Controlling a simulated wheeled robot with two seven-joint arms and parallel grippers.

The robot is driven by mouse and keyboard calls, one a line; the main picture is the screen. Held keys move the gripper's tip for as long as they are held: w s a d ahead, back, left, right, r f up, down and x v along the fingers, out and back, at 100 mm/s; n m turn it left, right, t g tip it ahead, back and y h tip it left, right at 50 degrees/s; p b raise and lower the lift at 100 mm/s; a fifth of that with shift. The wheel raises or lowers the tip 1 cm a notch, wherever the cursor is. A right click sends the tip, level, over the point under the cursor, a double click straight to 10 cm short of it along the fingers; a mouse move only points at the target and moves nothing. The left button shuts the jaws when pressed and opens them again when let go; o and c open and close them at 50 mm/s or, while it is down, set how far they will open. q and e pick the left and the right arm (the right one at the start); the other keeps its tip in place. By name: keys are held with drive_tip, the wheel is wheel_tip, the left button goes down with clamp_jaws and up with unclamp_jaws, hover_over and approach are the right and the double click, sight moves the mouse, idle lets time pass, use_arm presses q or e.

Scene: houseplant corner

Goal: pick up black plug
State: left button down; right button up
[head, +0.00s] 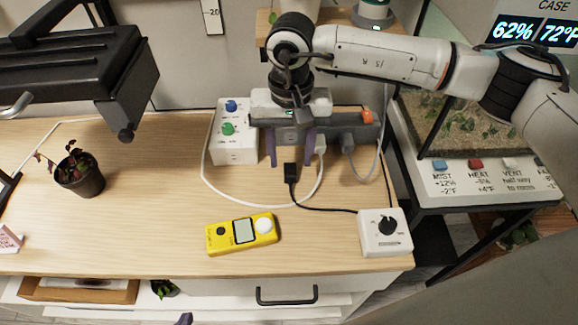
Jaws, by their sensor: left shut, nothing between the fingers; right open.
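The black plug (290,173) lies on the wooden bench top, its black cord running right to a white dial box (385,240). My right gripper (289,164) is open, with its purple fingers pointing down. In the picture its fingertips straddle the top end of the plug; nothing shows gripped, and its height above the bench is hard to tell. A grey power strip (368,133) lies behind it, partly hidden by the gripper. Only a purple fingertip of my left gripper (183,319) shows at the bottom edge, shut and away from the plug.
A yellow meter (241,234) lies in front of the plug. A white box with blue and green knobs (234,145) stands to the left, with white cable looping around. A white plug (320,144) and a grey plug (347,143) are at the strip. A potted plant (80,176) stands left.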

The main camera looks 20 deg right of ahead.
sight(290, 171)
drive_tip(key=f, duration=0.2)
drive_tip(key=f+p, duration=0.1)
drive_tip(key=f, duration=0.2)
drive_tip(key=shift+w+d+f, duration=0.1)
drive_tip(key=shift+w+f, duration=0.25)
drive_tip(key=shift+w, duration=0.05)
drive_tip(key=shift+c, duration=0.5)
clamp_jaws()
